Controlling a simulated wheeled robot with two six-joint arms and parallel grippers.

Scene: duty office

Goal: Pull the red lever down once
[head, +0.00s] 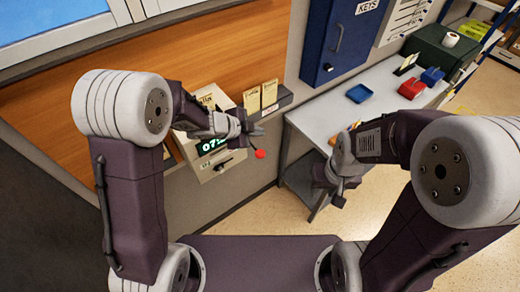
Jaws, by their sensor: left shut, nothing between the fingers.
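The red lever shows as a round red knob (260,154) on a dark stem at the right side of a beige time clock (178,141) on the wall. The clock has a green digital display (212,145). My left gripper (257,131) is shut and empty, just above the knob in the picture. I cannot tell whether it touches the lever. My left arm and gripper hide part of the clock. My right gripper (331,188) hangs by the front edge of the grey table, away from the lever. Its finger opening is unclear.
Card racks (262,98) hang on the wall right of the clock. A blue key cabinet (340,40) is mounted further right. Floor is open below the clock.

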